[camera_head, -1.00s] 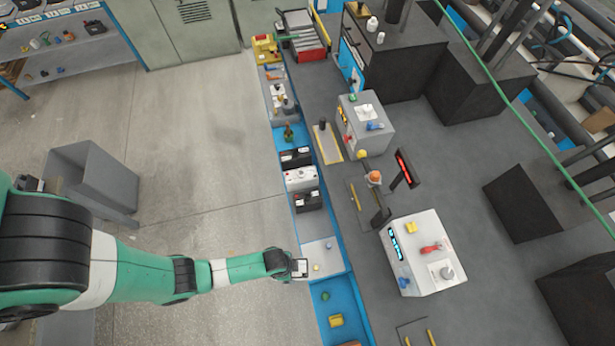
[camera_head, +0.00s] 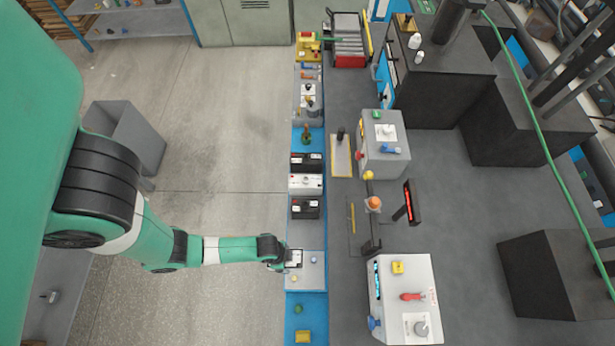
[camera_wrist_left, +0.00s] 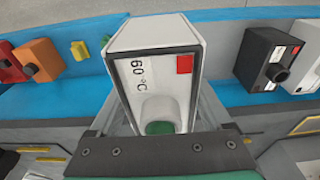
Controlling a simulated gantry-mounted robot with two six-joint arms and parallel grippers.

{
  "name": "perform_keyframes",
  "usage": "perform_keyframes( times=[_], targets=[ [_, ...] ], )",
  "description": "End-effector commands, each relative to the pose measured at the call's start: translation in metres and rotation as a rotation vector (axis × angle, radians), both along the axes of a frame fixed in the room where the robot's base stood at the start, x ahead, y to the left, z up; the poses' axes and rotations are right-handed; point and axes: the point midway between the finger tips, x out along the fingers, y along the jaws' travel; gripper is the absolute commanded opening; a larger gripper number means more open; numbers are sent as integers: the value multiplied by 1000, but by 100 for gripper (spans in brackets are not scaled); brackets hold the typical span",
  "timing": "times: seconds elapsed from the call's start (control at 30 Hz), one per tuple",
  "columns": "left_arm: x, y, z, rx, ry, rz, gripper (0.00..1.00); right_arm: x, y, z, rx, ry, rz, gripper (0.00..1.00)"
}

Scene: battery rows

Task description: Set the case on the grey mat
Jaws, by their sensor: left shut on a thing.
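The case (camera_wrist_left: 155,62) is a white box with a dark rim, a "60 C°" label and a red square, large in the left wrist view. My left gripper (camera_head: 284,259) is shut on it; the two fingers lie along its sides. In the head view the case (camera_head: 295,258) is small, at the left edge of a pale grey panel (camera_head: 315,280) on the bench, which looks like the grey mat. I cannot tell whether the case touches it. My right gripper is not in view.
Batteries (camera_head: 305,184) stand in a row up the bench strip from the case. A yellow block (camera_head: 302,337) lies on the blue strip below. A white control box (camera_head: 405,300) stands to the right. Open floor (camera_head: 235,140) lies left of the bench.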

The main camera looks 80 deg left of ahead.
Motion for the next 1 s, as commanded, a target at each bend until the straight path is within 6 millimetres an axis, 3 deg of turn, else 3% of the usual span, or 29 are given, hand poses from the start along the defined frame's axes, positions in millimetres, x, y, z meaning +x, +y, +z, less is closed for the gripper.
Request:
perform_keyframes(
  times=[0.37, 0.4, 0.5, 0.63, 0.83, 1.0],
  targets=[
    [58, 65, -43, 1, -5, 8, 7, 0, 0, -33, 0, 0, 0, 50],
    [62, 69, -58, 0, -4, 4, 7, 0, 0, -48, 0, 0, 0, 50],
    [72, 80, -77, 1, -3, 3, 7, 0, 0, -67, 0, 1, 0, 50],
    [80, 89, -87, 0, -3, 1, 7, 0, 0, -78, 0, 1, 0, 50],
    [82, 92, -88, 0, -2, 0, 7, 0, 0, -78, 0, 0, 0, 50],
    [87, 97, -116, 0, -2, -1, 7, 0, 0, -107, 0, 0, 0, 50]
  ],
)
